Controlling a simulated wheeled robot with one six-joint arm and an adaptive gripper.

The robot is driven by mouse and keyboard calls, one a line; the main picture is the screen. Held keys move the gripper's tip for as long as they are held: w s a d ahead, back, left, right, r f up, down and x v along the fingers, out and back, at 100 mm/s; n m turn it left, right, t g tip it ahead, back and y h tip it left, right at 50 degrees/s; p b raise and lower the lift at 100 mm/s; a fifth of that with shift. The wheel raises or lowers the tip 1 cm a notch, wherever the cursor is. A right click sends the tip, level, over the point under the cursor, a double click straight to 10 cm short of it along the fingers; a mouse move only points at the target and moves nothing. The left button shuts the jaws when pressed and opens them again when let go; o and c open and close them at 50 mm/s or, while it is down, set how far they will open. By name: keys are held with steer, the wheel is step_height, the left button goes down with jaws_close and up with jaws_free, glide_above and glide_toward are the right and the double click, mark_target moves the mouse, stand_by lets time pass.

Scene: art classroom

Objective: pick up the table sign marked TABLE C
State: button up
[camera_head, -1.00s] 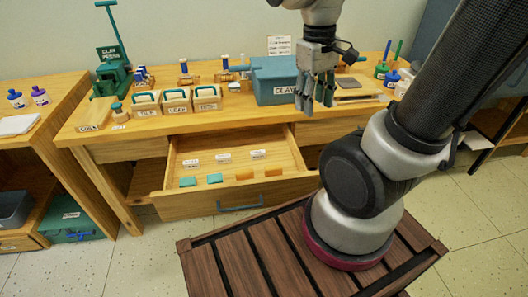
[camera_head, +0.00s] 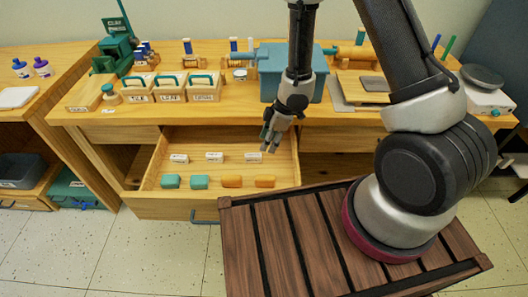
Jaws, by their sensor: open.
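No sign can be read as TABLE C from here. Three small white pieces with dark print too small to read lie in a row in the open drawer: a left one (camera_head: 180,158), a middle one (camera_head: 214,157) and a right one (camera_head: 252,156). They may be the table signs. My gripper (camera_head: 270,141) is open and empty, pointing down near the right white piece at the drawer's back right. It looks above the drawer, apart from the piece, though its exact height is unclear.
On the worktop above stand a blue clay box (camera_head: 275,72), labelled caddies (camera_head: 170,90) and a scale (camera_head: 487,92). The drawer's left part is free above.

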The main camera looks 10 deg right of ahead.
mark_target(254, 155)
steer(key=shift+y, duration=0.4)
steer(key=a+f, duration=0.1)
steer(key=f, duration=0.1)
steer(key=a+f, duration=0.4)
steer(key=shift+w+f, duration=0.2)
steer(key=shift+f, duration=0.1)
steer(key=shift+c, duration=0.4)
steer(key=c, duration=0.8)
